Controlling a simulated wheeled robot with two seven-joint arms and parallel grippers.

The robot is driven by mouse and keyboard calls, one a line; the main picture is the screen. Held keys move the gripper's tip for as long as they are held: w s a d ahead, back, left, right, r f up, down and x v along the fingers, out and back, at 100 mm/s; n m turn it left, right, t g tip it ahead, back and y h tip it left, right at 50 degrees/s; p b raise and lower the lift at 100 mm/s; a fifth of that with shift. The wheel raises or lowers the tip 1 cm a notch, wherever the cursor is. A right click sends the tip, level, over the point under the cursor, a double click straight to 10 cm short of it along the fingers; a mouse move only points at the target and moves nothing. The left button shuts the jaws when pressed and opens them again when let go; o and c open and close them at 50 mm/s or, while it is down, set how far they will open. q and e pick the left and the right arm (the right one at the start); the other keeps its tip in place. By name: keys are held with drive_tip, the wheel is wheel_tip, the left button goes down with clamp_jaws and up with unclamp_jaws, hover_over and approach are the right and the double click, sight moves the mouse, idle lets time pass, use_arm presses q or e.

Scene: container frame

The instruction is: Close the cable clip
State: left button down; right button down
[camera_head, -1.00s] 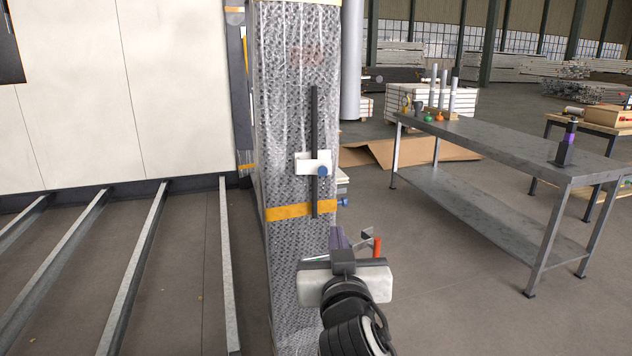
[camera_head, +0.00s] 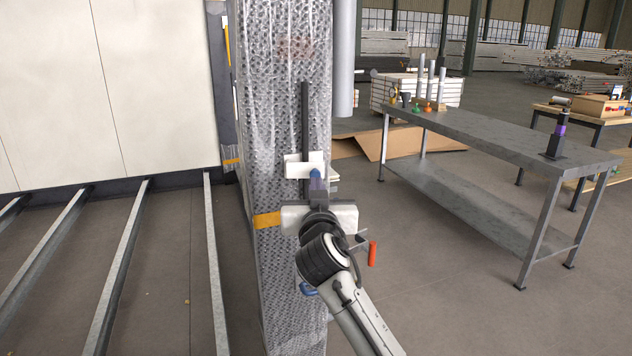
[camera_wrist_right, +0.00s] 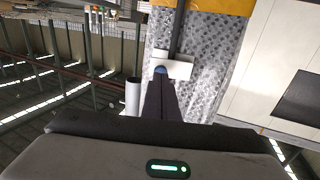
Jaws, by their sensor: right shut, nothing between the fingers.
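The white cable clip (camera_head: 296,166) sits on the dark vertical cable (camera_head: 305,120) that runs up the front of the plastic-wrapped column. It has a blue part (camera_head: 315,174) at its lower right, partly hidden by my gripper. The right wrist view also shows the white clip (camera_wrist_right: 181,70) with the blue part (camera_wrist_right: 160,70) at its edge. My right gripper (camera_head: 317,184) is shut and empty, its fingertips just below the blue part. In the wrist view its dark fingers (camera_wrist_right: 160,84) end right at it; I cannot tell whether they touch. My left gripper is out of view.
The wrapped column (camera_head: 280,70) has an orange band (camera_head: 266,220) below the clip. A red handle (camera_head: 372,253) shows right of my wrist, and a blue piece (camera_head: 308,289) lower down. A grey metal workbench (camera_head: 480,138) stands at right. Open floor lies between.

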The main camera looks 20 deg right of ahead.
sight(319, 175)
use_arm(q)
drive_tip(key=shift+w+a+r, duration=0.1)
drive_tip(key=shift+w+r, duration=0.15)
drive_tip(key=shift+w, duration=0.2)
use_arm(e)
drive_tip(key=shift+x, duration=1.1)
drive_tip(key=shift+w+d+r+n+y+p, duration=0.2)
drive_tip(key=shift+d+n+y+p, duration=0.5)
drive_tip(key=shift+p, duration=0.5)
drive_tip(key=shift+w+d+f+y, duration=0.15)
drive_tip(key=shift+w+d+y, duration=0.3)
drive_tip(key=shift+d, duration=0.35)
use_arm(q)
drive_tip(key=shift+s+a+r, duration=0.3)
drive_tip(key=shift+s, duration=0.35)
use_arm(e)
drive_tip(key=shift+w+d, duration=0.15)
drive_tip(key=shift+w, duration=0.05)
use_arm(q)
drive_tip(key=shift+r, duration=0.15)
use_arm(e)
drive_tip(key=shift+s, duration=0.1)
